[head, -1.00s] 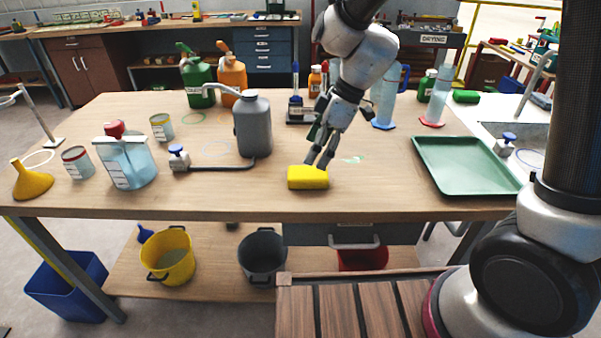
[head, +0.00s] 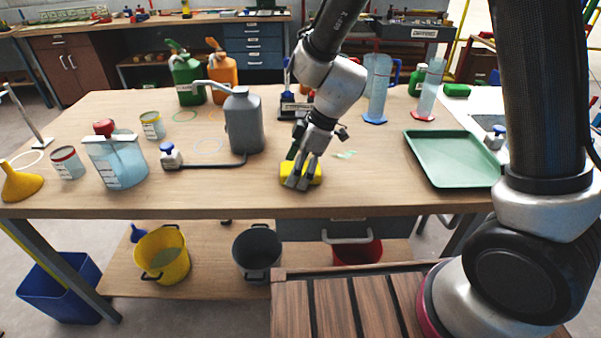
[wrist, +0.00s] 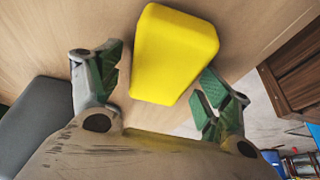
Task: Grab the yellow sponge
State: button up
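The yellow sponge (head: 315,173) lies on the wooden table near its front edge. In the head view my gripper (head: 298,180) is in front of it and hides part of it. In the wrist view the sponge (wrist: 172,52) lies between and just beyond the two green-padded fingers of my gripper (wrist: 162,88). My gripper is open and holds nothing.
A green tray (head: 452,160) lies to the right. The table right of the sponge is mostly clear.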

jog(key=c, duration=0.7)
